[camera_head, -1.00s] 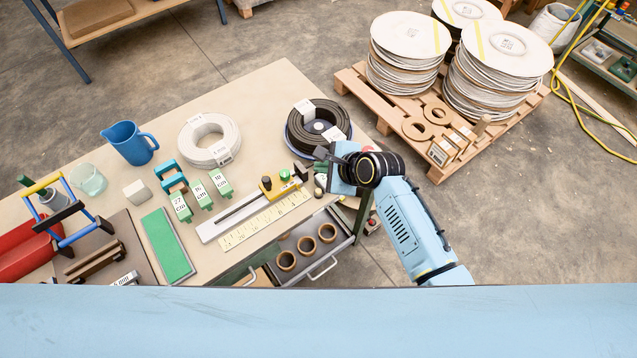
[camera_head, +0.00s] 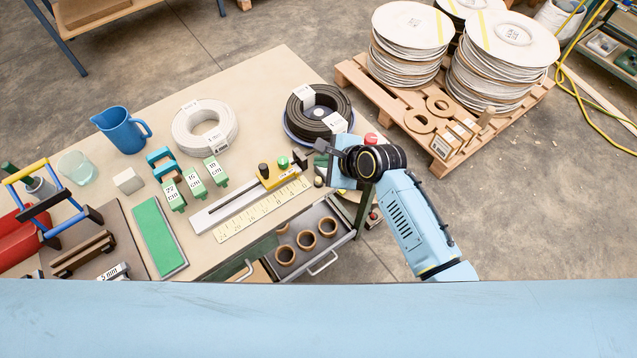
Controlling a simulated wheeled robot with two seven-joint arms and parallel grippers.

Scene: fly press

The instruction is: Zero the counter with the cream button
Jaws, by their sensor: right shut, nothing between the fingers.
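My right gripper (camera_head: 318,148) is shut and empty. It is over the right end of the bench, beside the dark cable coil and just right of the measuring slide. The measuring slide (camera_head: 226,205) has a yellow block with a black knob, a green knob (camera_head: 283,161) and a yellow scale (camera_head: 262,207). A small dark round knob (camera_head: 318,181) shows below my gripper. I cannot make out a counter or a cream button; my gripper and wrist cover part of that bench end. My left gripper is not in view.
The dark coil (camera_head: 318,112) and white coil (camera_head: 204,128) lie behind the slide. Green length blocks (camera_head: 194,180) stand left of it. An open drawer (camera_head: 318,258) with wooden rings juts out in front. A red knob (camera_head: 370,138) shows behind my wrist. A pallet (camera_head: 395,105) stands beyond.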

